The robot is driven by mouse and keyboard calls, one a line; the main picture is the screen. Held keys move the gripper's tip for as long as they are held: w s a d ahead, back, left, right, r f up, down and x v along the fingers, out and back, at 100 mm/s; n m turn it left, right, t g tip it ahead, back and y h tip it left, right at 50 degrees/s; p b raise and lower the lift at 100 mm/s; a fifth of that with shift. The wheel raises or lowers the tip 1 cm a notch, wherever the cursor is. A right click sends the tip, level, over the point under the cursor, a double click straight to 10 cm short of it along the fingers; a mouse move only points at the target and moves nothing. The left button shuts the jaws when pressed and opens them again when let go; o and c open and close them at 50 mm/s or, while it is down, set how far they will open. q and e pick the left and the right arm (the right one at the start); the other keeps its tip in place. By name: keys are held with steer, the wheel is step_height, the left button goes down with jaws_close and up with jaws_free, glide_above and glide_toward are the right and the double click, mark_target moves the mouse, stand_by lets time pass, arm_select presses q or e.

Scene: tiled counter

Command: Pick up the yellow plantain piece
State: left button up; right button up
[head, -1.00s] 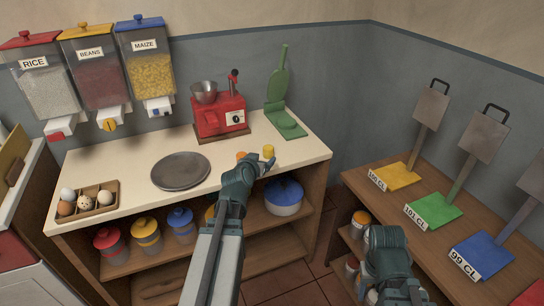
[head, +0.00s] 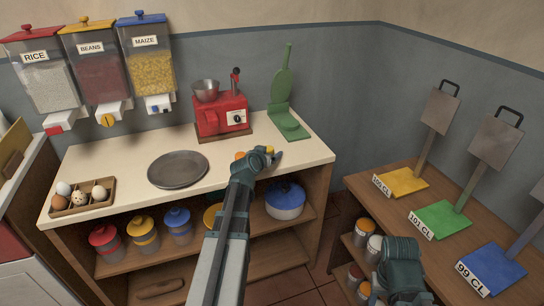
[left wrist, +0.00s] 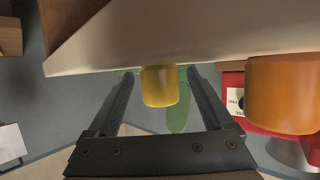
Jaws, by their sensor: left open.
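The yellow plantain piece (head: 270,149) is a short upright cylinder on the pale counter, partly hidden behind my left gripper in the head view. In the left wrist view the yellow piece (left wrist: 160,87) shows between the two fingers, with a gap on each side. My left gripper (head: 276,157) is open and empty, low over the counter's front right part; its fingers (left wrist: 160,75) also show in the left wrist view. Part of my right arm shows at the lower right of the head view, but its fingers do not.
An orange piece (head: 239,155) stands left of the yellow one, close to my left gripper; it looks large in the wrist view (left wrist: 284,95). A grey round plate (head: 178,169) lies further left. The red machine (head: 222,117) and green press (head: 289,122) stand behind.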

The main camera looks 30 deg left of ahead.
arm_select(q)
jaws_close()
stand_by(0.3)
steer(key=shift+r, duration=0.1)
arm_select(e)
steer(key=shift+r, duration=0.1)
